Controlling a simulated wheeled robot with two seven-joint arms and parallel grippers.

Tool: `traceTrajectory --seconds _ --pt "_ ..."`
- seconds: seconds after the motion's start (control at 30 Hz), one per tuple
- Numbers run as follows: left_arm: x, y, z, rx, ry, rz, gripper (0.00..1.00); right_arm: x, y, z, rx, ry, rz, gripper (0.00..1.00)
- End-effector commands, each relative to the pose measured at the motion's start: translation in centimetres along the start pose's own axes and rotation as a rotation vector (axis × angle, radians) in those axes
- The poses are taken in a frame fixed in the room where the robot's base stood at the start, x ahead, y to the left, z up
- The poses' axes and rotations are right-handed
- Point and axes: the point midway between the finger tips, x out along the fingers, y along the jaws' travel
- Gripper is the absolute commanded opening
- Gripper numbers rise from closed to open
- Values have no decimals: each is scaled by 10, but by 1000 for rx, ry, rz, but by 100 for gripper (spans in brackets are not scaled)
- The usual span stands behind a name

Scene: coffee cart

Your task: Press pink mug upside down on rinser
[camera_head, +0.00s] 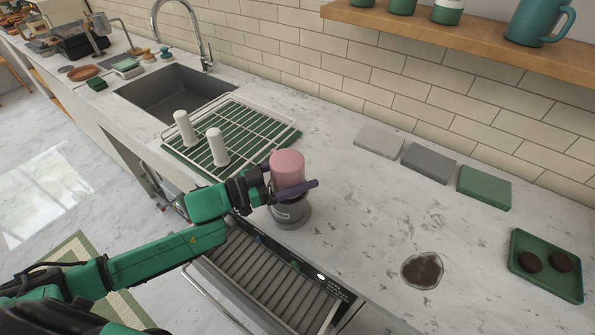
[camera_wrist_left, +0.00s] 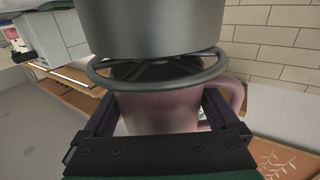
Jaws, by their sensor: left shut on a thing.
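The pink mug (camera_head: 287,166) is upside down over the grey rinser (camera_head: 290,214), its base facing up. My left gripper (camera_head: 291,187) is shut on the mug, with one dark finger across its near side. In the left wrist view, which looks inverted, the mug (camera_wrist_left: 160,112) is between the fingers with its handle at the right. There the rinser (camera_wrist_left: 155,28) is above it, and its ring (camera_wrist_left: 105,75) is at the mug's mouth. I cannot tell whether the mug is pressed down. My right gripper is not in view.
A drying rack (camera_head: 190,152) with two white upright pieces (camera_head: 217,147) is left of the rinser, beside the sink (camera_head: 165,92). A slatted drip tray (camera_head: 265,280) is in front.

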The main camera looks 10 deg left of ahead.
Motion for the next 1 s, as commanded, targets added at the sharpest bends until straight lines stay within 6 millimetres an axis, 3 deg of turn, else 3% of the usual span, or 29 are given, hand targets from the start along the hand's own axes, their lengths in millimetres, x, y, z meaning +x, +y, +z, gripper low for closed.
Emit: traceTrajectory --seconds 0.03,0.5,1.0 --pt "0 0 -13 1 2 1 17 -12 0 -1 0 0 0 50" --pt "0 1 -59 3 4 1 17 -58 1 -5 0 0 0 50" --pt "0 1 -58 3 4 1 16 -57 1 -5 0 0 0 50"
